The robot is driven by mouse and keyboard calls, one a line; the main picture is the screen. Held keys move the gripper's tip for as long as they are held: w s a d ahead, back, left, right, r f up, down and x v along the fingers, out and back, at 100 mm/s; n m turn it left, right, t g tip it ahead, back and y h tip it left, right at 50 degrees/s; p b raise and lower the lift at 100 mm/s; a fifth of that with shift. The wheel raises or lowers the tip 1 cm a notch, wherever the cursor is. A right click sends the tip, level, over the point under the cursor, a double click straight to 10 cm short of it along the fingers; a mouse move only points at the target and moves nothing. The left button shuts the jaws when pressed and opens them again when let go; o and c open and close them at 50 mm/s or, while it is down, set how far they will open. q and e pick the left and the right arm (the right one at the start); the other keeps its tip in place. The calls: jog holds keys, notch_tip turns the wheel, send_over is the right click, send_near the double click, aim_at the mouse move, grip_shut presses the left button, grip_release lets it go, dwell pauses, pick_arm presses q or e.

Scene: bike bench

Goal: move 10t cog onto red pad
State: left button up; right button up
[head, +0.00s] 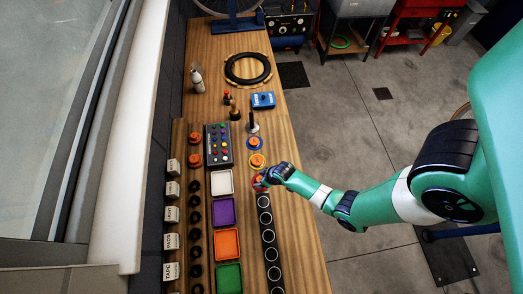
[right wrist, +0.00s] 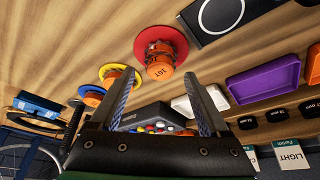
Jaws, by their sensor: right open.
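The orange 10t cog (right wrist: 159,62), its label facing the camera, is at the red pad (right wrist: 174,36) in the right wrist view and looks to be resting on it. My right gripper (right wrist: 161,82) is open, its two fingertips apart and just short of the cog, with nothing between them. In the head view my right gripper (head: 265,180) is over the red pad (head: 258,186) and hides much of it and the cog. My left gripper is not in view.
A yellow pad (head: 264,162) and a blue pad (head: 261,143) hold other orange cogs behind the red one. A black strip with white rings (head: 268,236) lies in front. White, purple, orange and green trays (head: 224,212) and a button box (head: 218,146) stand to the left.

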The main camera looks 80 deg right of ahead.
jog(key=p+v, duration=0.3)
jog(key=v, duration=0.3)
jog(key=shift+r, duration=0.25)
jog(key=shift+s, duration=0.15)
